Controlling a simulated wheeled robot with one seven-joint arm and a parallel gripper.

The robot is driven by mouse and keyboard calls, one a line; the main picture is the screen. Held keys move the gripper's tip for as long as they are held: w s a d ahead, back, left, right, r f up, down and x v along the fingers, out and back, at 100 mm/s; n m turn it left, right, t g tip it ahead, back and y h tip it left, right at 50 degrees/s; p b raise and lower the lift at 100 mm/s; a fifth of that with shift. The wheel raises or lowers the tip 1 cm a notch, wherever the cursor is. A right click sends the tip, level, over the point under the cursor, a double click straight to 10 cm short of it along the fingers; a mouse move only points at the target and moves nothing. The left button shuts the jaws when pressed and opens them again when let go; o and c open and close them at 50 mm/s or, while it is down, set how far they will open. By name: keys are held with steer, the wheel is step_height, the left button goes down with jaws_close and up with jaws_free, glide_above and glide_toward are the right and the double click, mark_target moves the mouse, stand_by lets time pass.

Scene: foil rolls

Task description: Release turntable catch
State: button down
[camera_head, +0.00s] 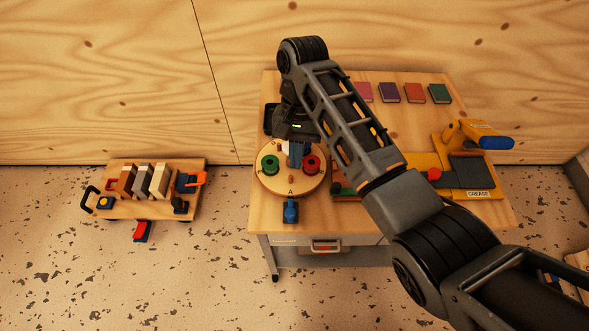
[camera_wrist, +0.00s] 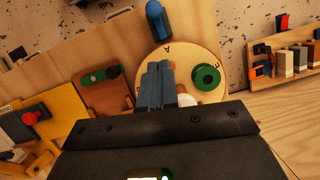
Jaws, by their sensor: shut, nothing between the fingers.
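The turntable (camera_head: 274,186) is a round pale wooden disc with letters on its rim, at the left of the workbench. A green roll (camera_head: 269,165) sits on its left side and a red roll (camera_head: 311,164) on its right. A small blue catch (camera_head: 291,211) stands at its front edge, beside the letter A. My gripper (camera_head: 295,162) is shut and empty, pointing down over the middle of the turntable, apart from the catch. The wrist view shows my fingers (camera_wrist: 159,70) over the disc (camera_wrist: 200,52), the green roll (camera_wrist: 207,77) and the catch (camera_wrist: 156,18); the red roll is hidden there.
A yellow creasing station (camera_head: 480,193) with a blue-handled tool (camera_head: 484,136) stands right of the turntable. Coloured booklets (camera_head: 414,93) lie at the bench's back. A separate board (camera_head: 160,205) holding blocks stands on the left. My arm hides part of the bench.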

steer(key=shift+p+v, duration=0.75)
steer(key=shift+v, duration=0.8)
